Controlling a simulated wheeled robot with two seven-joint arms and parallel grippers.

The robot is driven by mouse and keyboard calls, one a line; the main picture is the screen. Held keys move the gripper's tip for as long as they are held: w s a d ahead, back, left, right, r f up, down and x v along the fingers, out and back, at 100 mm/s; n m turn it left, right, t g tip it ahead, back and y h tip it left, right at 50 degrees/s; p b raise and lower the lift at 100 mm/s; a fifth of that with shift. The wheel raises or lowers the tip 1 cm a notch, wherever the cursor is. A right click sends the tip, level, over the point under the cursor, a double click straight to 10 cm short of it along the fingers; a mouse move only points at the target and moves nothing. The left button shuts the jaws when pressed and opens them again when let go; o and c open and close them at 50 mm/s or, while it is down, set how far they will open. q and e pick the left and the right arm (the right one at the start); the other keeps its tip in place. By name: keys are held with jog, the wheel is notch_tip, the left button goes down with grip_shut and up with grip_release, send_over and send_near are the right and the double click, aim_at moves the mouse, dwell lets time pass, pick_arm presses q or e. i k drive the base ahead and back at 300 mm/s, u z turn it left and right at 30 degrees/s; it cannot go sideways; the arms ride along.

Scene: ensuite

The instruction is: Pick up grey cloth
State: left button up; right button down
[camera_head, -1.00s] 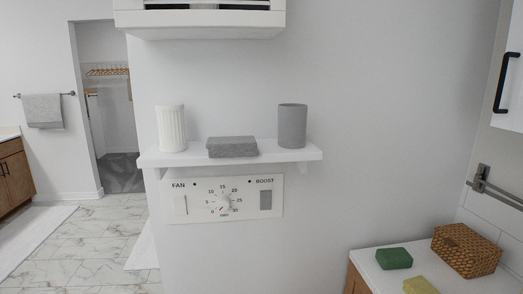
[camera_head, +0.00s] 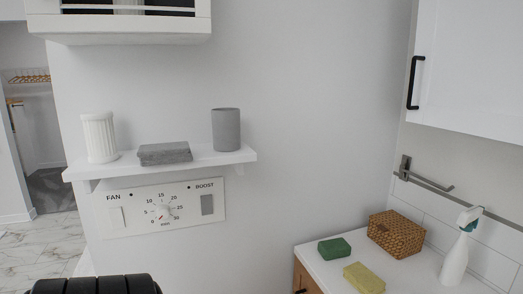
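A folded grey cloth (camera_head: 165,154) lies flat on a white wall shelf (camera_head: 218,157). It sits between a white ribbed cup (camera_head: 100,137) on its left and a grey cylindrical cup (camera_head: 226,130) on its right. Neither gripper is in view. A dark ribbed part at the bottom left edge looks like part of my own body.
A fan timer panel (camera_head: 165,208) is under the shelf and a white cabinet (camera_head: 120,28) hangs above. A counter (camera_head: 411,270) at right holds a green sponge (camera_head: 334,248), yellow sponge (camera_head: 364,278), woven basket (camera_head: 396,234) and spray bottle (camera_head: 459,250). The wall between is bare.

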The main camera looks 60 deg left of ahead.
aim_at(157, 155)
jog(key=z, duration=0.95)
jog(key=k, duration=1.5)
jog(key=u, duration=1.8)
